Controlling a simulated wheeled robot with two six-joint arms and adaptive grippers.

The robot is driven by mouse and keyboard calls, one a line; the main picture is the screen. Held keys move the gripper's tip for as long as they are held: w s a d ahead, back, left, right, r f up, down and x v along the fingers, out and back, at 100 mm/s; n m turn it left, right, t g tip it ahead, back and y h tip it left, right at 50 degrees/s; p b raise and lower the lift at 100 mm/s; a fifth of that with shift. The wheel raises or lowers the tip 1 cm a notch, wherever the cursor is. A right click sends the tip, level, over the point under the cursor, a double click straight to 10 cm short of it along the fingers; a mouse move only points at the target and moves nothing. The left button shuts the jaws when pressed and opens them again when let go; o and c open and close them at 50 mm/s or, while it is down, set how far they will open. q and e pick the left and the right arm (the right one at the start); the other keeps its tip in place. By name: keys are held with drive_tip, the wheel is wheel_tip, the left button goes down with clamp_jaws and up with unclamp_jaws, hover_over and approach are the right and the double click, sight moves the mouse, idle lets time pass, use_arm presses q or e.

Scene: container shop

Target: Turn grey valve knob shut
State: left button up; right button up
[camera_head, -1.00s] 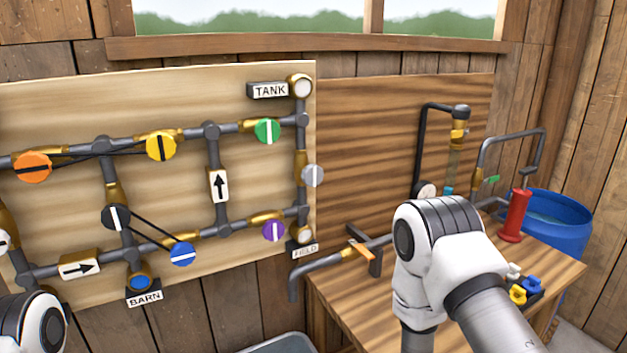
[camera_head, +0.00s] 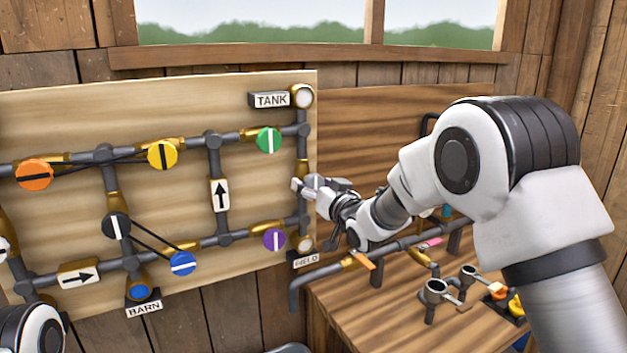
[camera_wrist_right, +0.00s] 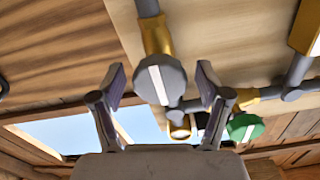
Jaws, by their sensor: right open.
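The grey valve knob (camera_head: 314,180) is on the right-hand vertical pipe of the board, partly hidden by my gripper in the head view. In the right wrist view the grey knob (camera_wrist_right: 161,79) shows a white bar roughly in line with its brass fitting. My right gripper (camera_head: 319,188) is at the knob. In the right wrist view my right gripper (camera_wrist_right: 162,76) is open, with one finger on each side of the knob and visible gaps. My left gripper is out of view; only part of my left arm shows at the bottom left.
The green knob (camera_head: 269,140) is above left of the grey knob and the purple knob (camera_head: 274,239) below left. Orange (camera_head: 34,174), yellow (camera_head: 163,155), black and blue (camera_head: 182,263) knobs sit farther left. The workbench (camera_head: 385,320) with pipes stands below my right arm.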

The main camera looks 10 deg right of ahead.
drive_tip(key=shift+w, duration=0.1)
drive_tip(key=c, duration=1.2)
drive_tip(key=shift+m, duration=0.3)
drive_tip(key=m, duration=0.3)
drive_tip(key=m+p, duration=0.1)
drive_tip(key=m, duration=0.4)
drive_tip(key=shift+a+r, duration=0.1)
drive_tip(key=shift+r, duration=0.05)
drive_tip(key=m+p, duration=0.2)
drive_tip(key=m, duration=0.3)
drive_tip(key=shift+m+p, duration=0.45)
drive_tip(key=shift+m, duration=1.65)
